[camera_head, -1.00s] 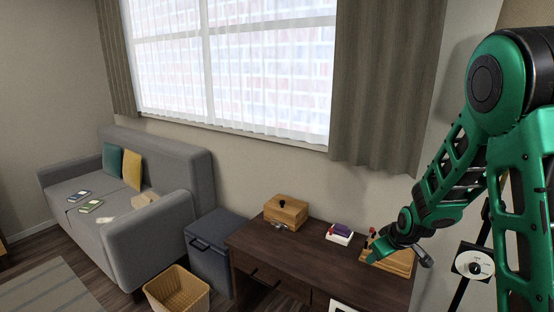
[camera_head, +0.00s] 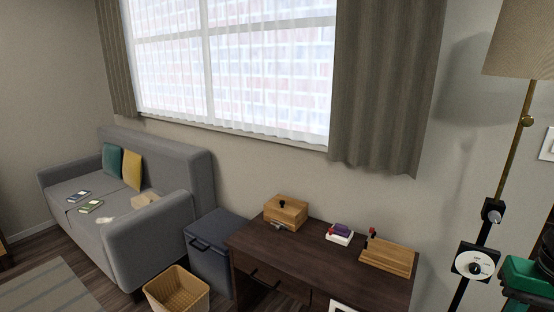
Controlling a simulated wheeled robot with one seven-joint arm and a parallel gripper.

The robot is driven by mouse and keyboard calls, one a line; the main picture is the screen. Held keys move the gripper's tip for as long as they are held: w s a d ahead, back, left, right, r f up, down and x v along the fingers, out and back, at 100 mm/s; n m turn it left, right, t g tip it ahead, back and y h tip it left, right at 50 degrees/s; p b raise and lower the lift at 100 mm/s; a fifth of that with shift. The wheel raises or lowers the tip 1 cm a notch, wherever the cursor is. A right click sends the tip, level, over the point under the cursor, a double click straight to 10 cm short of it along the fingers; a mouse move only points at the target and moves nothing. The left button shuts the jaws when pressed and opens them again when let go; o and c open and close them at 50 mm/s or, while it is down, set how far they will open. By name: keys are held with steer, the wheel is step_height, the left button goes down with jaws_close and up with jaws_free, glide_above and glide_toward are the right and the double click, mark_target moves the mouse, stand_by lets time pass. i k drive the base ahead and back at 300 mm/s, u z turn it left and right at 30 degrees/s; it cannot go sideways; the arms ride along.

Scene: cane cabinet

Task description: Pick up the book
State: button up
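Several book-like items lie flat on the grey sofa (camera_head: 150,240) at the left. I cannot tell which one is the task's book. My gripper is not in view.
A wooden box (camera_head: 286,213) and a wooden block holder (camera_head: 387,259) stand on the desk. A grey bin (camera_head: 212,262) stands between sofa and desk, with a wicker basket (camera_head: 177,292) in front. A floor lamp (camera_head: 519,150) stands at the right. The desk's middle is clear.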

mark_target(88, 208)
steer(key=u, duration=1.5)
steer(key=k, duration=0.6)
steer(key=u, duration=0.3)
steer(key=i, duration=1)
steer(key=u, duration=0.65)
steer(key=i, duration=1.2)
steer(key=u, duration=0.3)
steer(key=i, duration=1.25)
steer(key=u, duration=0.1)
